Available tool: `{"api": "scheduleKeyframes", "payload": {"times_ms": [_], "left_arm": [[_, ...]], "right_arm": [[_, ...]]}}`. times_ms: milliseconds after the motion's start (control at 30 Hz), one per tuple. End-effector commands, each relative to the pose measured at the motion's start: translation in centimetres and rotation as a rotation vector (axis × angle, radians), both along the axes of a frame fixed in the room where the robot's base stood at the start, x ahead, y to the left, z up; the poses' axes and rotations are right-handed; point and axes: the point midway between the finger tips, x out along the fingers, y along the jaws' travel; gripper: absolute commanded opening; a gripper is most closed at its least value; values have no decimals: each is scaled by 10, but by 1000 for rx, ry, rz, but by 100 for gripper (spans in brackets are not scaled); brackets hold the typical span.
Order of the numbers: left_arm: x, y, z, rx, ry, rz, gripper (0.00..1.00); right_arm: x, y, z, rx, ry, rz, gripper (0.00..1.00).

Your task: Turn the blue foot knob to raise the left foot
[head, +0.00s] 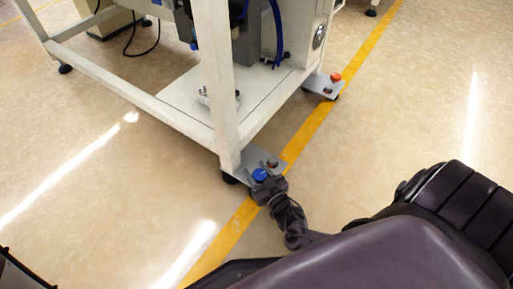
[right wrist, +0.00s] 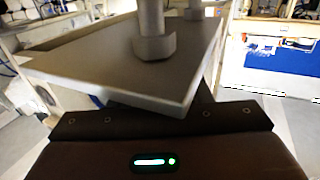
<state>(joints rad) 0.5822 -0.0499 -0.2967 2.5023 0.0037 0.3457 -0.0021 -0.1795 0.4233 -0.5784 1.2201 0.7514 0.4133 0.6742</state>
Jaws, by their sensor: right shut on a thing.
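The blue foot knob (head: 260,174) sits at the metal foot plate (head: 262,157) on the near corner of the white machine frame. My right gripper (head: 266,176) reaches up to it from below in the picture and is shut on the knob. In the right wrist view the plate (right wrist: 110,72) with a bolt (right wrist: 154,45) stands right in front of my gripper's brown body. The fingertips and the knob are hidden there. My left gripper is not in view.
An orange-red knob (head: 336,77) sits on another foot plate (head: 322,86) farther back. The white frame's legs and low rails (head: 130,92) stand close to my right gripper. A yellow floor line (head: 230,235) runs past the foot. The floor to the left is clear.

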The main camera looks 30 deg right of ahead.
Motion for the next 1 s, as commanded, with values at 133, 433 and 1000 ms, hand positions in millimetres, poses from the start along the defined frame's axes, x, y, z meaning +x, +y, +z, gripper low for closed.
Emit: {"api": "scheduleKeyframes", "payload": {"times_ms": [133, 433, 1000], "left_arm": [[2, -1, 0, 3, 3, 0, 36], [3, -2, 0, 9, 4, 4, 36], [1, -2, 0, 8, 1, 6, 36]], "right_arm": [[1, -1, 0, 0, -1, -12, 22], [1, -1, 0, -1, -2, -12, 22], [1, 0, 0, 0, -1, -9, 66]]}}
